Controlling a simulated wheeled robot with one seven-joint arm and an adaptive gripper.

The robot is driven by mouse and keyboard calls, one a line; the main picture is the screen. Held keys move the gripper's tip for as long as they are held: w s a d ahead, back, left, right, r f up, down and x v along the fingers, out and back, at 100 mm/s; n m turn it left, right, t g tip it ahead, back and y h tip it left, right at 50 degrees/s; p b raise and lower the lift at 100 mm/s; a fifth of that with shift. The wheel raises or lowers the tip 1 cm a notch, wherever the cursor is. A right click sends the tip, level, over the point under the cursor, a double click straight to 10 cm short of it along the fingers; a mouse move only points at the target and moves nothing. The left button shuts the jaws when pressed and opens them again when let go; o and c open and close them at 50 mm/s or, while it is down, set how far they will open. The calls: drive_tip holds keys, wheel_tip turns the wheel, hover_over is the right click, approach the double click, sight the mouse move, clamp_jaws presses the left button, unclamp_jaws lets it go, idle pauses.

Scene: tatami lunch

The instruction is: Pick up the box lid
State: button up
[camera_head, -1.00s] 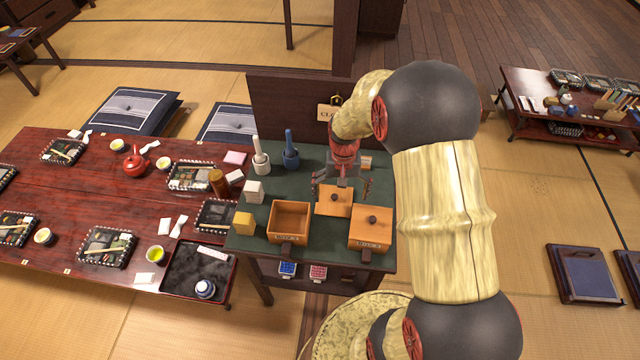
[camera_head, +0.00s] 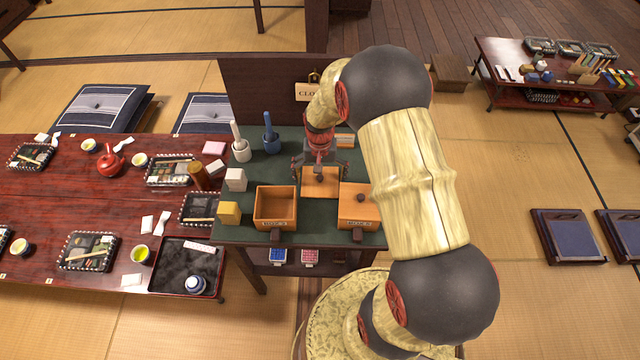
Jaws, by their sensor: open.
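The box lid (camera_head: 321,190) is a flat, square wooden piece with a dark round knob, lying on the green-topped stand (camera_head: 300,150). An open wooden box (camera_head: 275,188) stands to its left, its inside showing empty. A second wooden box (camera_head: 357,222) with a knobbed top stands to its right, partly hidden by my arm. My gripper (camera_head: 321,173) is open and points down over the lid, its fingers spread around the knob area. Whether a finger touches the lid or knob cannot be told.
A white mortar and pestle (camera_head: 241,148) and a blue one (camera_head: 271,140) stand behind left. A white block (camera_head: 236,180) and a yellow block (camera_head: 229,213) line the left edge. A dark upright panel (camera_head: 250,85) with a sign closes the back. A red table (camera_head: 60,220) adjoins at left.

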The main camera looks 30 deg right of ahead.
drive_tip(key=c, duration=0.3)
drive_tip(key=shift+f, duration=0.1)
drive_tip(key=c, duration=0.6)
drive_tip(key=shift+s, duration=0.15)
drive_tip(key=c, duration=0.5)
